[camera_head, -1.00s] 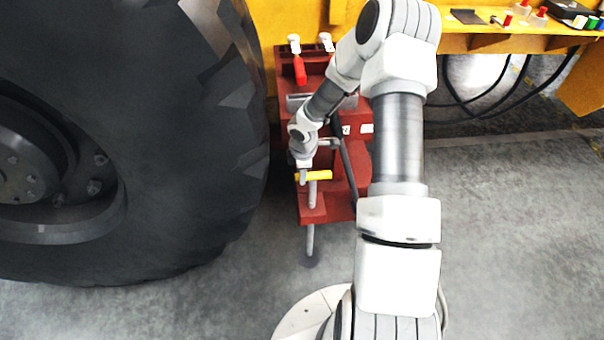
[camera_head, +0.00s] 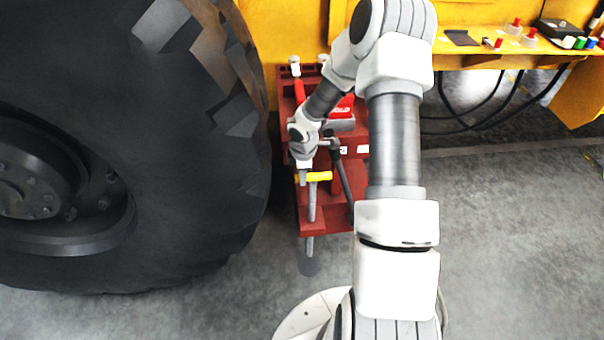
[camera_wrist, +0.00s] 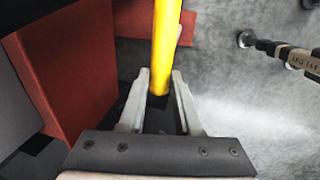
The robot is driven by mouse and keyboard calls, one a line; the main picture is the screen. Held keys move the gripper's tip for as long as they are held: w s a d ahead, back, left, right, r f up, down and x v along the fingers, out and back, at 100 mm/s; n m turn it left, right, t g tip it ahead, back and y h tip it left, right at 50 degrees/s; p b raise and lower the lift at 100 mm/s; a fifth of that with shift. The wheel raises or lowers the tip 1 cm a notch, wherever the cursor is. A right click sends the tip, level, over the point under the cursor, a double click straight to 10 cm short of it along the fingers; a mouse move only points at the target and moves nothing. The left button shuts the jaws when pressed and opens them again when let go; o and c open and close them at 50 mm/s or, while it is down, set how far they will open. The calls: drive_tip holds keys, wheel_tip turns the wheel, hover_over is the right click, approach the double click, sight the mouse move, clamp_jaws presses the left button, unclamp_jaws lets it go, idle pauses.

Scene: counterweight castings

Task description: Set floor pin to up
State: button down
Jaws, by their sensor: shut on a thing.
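The floor pin (camera_head: 312,205) is a grey upright rod at the front of the red frame (camera_head: 338,218). It has a yellow cross handle (camera_head: 318,176) at its top. Its lower part shows below the frame's front edge, above a dark round spot (camera_head: 310,267) on the floor. My gripper (camera_head: 303,174) is shut on the yellow handle. In the wrist view the yellow handle (camera_wrist: 166,45) runs between my gripper's fingers (camera_wrist: 160,82). I cannot tell whether the rod's lower end is clear of the floor.
A huge black tyre (camera_head: 190,190) stands close on the left. A black lever (camera_head: 343,180) slants over the red frame beside my wrist. Red-handled levers (camera_head: 300,90) stand behind. A yellow shelf (camera_head: 480,60) with small items and hanging cables is at back right. The right floor is clear.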

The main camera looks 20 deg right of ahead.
drive_tip(key=c, duration=0.7)
unclamp_jaws()
drive_tip(key=shift+r, duration=0.3)
drive_tip(key=shift+o, duration=0.4)
drive_tip(key=shift+f, duration=0.1)
drive_tip(key=s+r+p, duration=0.1)
drive_tip(key=r+p, duration=0.1)
drive_tip(key=r, duration=0.6)
drive_tip(key=s+a+r+p, duration=0.1)
drive_tip(key=s+r+p, duration=0.1)
drive_tip(key=r, duration=0.7)
drive_tip(key=shift+p, duration=0.75)
drive_tip(key=shift+s+r, duration=0.15)
